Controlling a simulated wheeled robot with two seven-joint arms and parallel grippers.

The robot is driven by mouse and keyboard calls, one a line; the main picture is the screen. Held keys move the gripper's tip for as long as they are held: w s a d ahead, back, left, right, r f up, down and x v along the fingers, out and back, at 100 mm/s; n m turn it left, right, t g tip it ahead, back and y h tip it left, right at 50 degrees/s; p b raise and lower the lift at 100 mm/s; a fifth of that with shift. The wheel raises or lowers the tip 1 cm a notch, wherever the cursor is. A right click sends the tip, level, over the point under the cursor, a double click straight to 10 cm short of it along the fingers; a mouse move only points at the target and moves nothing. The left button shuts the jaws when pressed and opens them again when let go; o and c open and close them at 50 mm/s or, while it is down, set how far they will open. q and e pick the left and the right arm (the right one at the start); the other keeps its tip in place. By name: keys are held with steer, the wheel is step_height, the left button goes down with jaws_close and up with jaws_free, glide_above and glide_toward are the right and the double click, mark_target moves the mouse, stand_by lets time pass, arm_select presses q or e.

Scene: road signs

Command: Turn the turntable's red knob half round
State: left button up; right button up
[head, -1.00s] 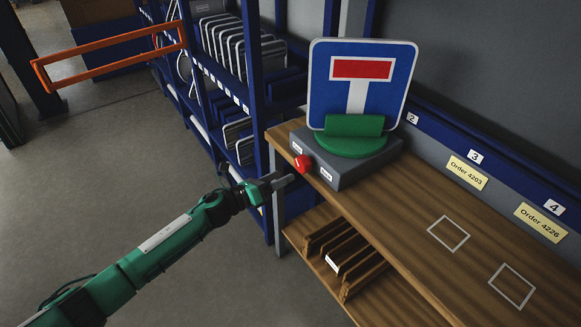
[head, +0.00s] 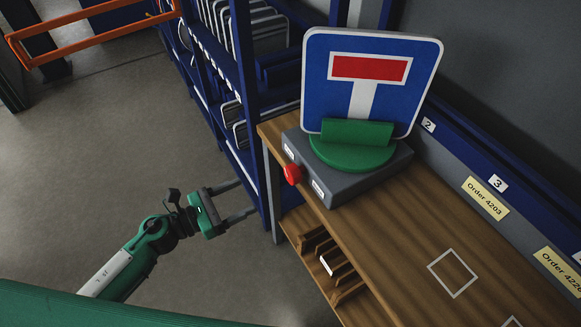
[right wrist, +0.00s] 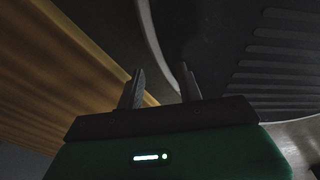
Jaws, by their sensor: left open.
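The red knob (head: 293,174) sits on the front face of the grey turntable base (head: 350,180), between two small white labels. A green round plate and holder (head: 352,155) on top carries a blue sign with a white T and red bar (head: 368,85), upright. My left gripper (head: 248,200) is open and empty in the head view, to the left of the knob and a little lower, its fingers pointing right, apart from the knob. My right gripper (right wrist: 160,88) shows in the right wrist view with its two fingers apart and nothing visible between them.
The wooden bench (head: 420,240) has a drawn white square (head: 453,273) and order notes (head: 486,197) along its back rail. Slotted dividers (head: 330,265) stand on the shelf below. A blue rack (head: 240,80) stands left of the bench. Open floor lies at left.

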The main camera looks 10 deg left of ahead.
mark_target(288, 175)
arm_select(q)
steer(key=p+x, duration=0.4)
steer(key=x, duration=0.8)
steer(key=shift+w+d+r, duration=0.1)
steer(key=shift+w+d, duration=0.1)
steer(key=shift+d, duration=0.05)
steer(key=shift+w+d, duration=0.2)
steer(key=shift+d, duration=0.15)
arm_select(e)
steer(key=s+r, duration=0.3)
steer(key=shift+d+r, duration=0.3)
steer(key=shift+d, duration=0.05)
arm_select(q)
steer(key=c, duration=1)
